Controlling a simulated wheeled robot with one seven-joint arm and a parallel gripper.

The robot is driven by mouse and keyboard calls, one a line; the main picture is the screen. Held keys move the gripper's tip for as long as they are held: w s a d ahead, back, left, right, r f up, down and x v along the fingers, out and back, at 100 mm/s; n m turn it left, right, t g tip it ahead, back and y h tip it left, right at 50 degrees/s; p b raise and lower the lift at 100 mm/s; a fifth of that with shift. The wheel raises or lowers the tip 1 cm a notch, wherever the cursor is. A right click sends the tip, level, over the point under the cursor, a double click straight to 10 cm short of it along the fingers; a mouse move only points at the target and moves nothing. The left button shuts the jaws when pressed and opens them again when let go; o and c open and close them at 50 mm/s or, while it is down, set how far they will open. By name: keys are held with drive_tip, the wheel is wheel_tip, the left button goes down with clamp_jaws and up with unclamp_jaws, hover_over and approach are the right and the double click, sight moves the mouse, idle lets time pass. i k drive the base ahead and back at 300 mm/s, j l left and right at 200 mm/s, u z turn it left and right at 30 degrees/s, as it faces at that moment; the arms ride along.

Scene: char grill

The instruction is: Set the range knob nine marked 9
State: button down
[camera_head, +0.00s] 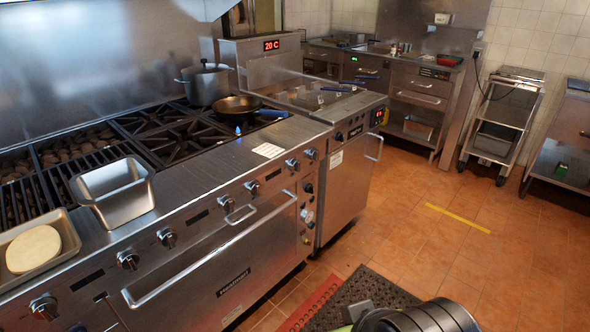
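The range has a row of silver knobs along its sloped front panel. They run from a near-left knob (44,306) past a second knob (128,260) and a third knob (167,237) to the far-right knob (311,153). Smaller controls (307,215) sit on the narrow upright panel right of the oven door. No number 9 can be read on any knob, so I cannot tell which is knob nine. Rounded dark parts of my arm show at the bottom edge, apart from the knobs. My gripper's fingers are not visible.
The oven door handle (210,250) sticks out below the knobs. A fryer (345,185) stands right of the range. A pan (237,107), a pot (205,84) and a steel container (113,192) sit on top. The orange floor (430,240) is mostly clear.

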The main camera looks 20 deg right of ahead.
sight(294, 163)
drive_tip(key=i+l, duration=0.15)
drive_tip(key=i, duration=0.6)
drive_tip(key=i+l, duration=0.1)
drive_tip(key=l, duration=0.2)
drive_tip(key=i+l, duration=0.1)
drive_tip(key=l, duration=0.25)
